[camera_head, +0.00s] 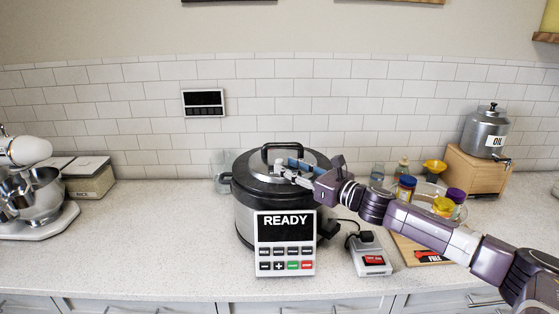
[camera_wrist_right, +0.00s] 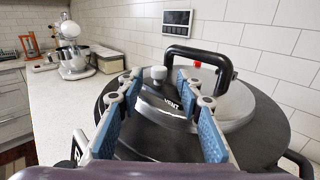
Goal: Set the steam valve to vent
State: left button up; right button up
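A dark pressure cooker (camera_head: 245,207) with a black lid handle stands on the counter. Its front panel (camera_head: 285,243) reads READY. In the right wrist view, the steam valve's small grey knob (camera_wrist_right: 158,73) sits on the lid (camera_wrist_right: 240,108), beside a label that reads VENT (camera_wrist_right: 171,104). My right gripper (camera_head: 287,168) reaches over the lid from the right. In the right wrist view its blue-padded fingers (camera_wrist_right: 159,85) are apart, with the knob in the gap near the tips; neither finger clearly touches it. I cannot tell the valve's setting. My left gripper is not in view.
A stand mixer (camera_head: 35,192) is at the left. A small device with a red display (camera_head: 371,258), jars (camera_head: 405,188) and an oil dispenser (camera_head: 485,132) are at the right. The lid handle (camera_wrist_right: 195,52) rises just behind the knob.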

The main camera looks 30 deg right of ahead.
aim_at(280, 163)
jog(key=shift+w+a+r, duration=0.1)
jog(key=shift+w+r, duration=0.15)
jog(key=shift+w, duration=0.15)
jog(key=shift+w+a+p, duration=0.1)
jog(key=shift+w+p, duration=0.2)
jog(key=shift+p, duration=0.05)
jog(key=shift+p+x, duration=0.45)
jog(key=shift+x, duration=0.3)
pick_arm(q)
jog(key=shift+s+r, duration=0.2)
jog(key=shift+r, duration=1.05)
pick_arm(e)
jog(key=shift+w+a+f, duration=0.15)
jog(key=shift+w+f, duration=0.1)
jog(key=shift+w, duration=0.15)
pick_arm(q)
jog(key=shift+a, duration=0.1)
pick_arm(e)
jog(key=shift+c, duration=0.6)
jog(key=c, duration=0.8)
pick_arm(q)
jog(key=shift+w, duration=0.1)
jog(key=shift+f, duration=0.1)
